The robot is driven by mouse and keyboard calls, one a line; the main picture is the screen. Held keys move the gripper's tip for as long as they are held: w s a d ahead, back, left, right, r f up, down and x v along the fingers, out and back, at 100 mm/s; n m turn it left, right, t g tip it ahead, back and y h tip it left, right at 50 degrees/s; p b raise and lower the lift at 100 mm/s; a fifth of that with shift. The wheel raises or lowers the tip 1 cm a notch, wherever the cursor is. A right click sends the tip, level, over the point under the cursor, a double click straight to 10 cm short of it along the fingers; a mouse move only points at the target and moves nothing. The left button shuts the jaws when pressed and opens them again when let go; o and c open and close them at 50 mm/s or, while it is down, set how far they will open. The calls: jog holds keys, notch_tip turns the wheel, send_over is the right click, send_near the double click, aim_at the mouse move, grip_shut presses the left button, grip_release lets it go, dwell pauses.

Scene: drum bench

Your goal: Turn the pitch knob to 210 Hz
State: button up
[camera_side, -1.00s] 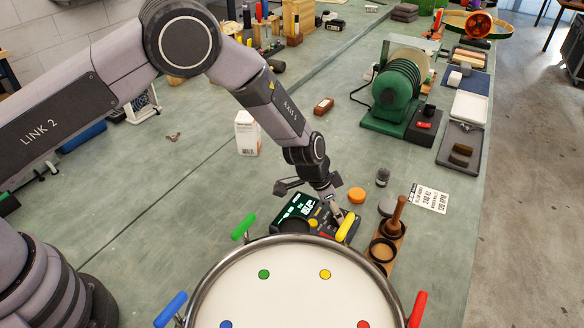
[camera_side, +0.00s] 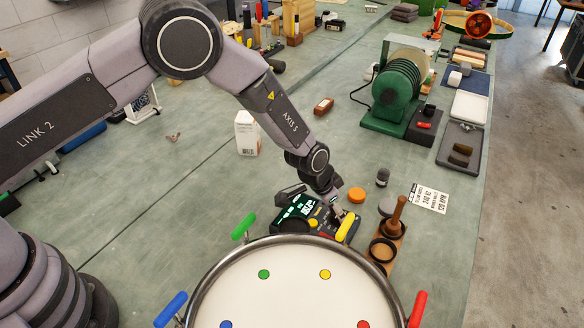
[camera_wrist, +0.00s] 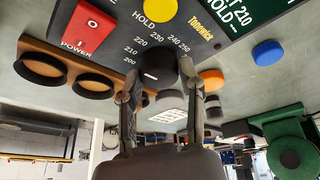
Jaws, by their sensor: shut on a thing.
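The tuner box, a dark device with a lit screen (camera_side: 297,207), stands just behind the drum in the side view. In the wrist view its black pitch knob (camera_wrist: 158,68) sits beside a printed scale from 200 to 250. A short white mark shows on the knob; I cannot tell its exact reading. My gripper (camera_wrist: 160,84) has one finger on each side of the knob and is shut on it. In the side view my gripper (camera_side: 337,214) is over the box's right part and hides the knob. The wrist view's cropped screen (camera_wrist: 240,14) shows "210" and "HOLD".
A yellow hold button (camera_wrist: 156,8) and a red power switch (camera_wrist: 88,28) are near the knob. The drum (camera_side: 290,285) with coloured handles is in front. A wooden holder (camera_side: 385,247) and an orange cap (camera_side: 357,195) stand to the right, near a printed card (camera_side: 429,199).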

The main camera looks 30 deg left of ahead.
jog(key=o, duration=1.2)
jog(key=shift+c, duration=0.2)
jog(key=shift+r, duration=0.1)
jog(key=v, duration=1.2)
jog(key=shift+w, duration=0.1)
